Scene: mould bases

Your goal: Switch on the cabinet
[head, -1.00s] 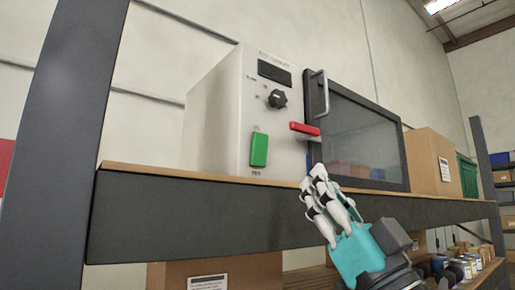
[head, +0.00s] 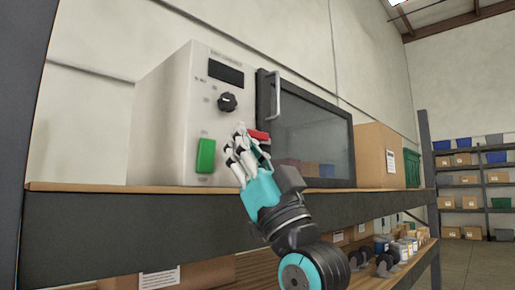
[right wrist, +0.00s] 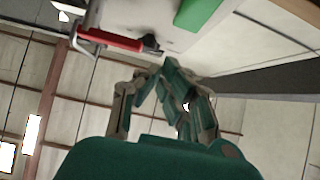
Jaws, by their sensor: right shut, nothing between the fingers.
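The cabinet (head: 165,125) is a cream box with a dark-framed glass door (head: 312,130), standing on a shelf. Its front panel has a dark display (head: 226,72), a black knob (head: 228,102), a green switch (head: 206,156) and a red lever (head: 259,136). My right gripper (head: 240,135) is shut and empty, in front of the panel between the green switch and the red lever, partly hiding the lever. In the right wrist view the fingertips (right wrist: 155,65) are close to the red lever (right wrist: 110,40) and the green switch (right wrist: 197,12); contact cannot be told. My left gripper is not in view.
The shelf's dark front beam (head: 130,228) runs below the cabinet. A vertical door handle (head: 274,97) stands out just right of the panel. A cardboard box (head: 376,155) and a green crate (head: 411,167) stand to the right. A lower shelf holds boxes and cans (head: 403,248).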

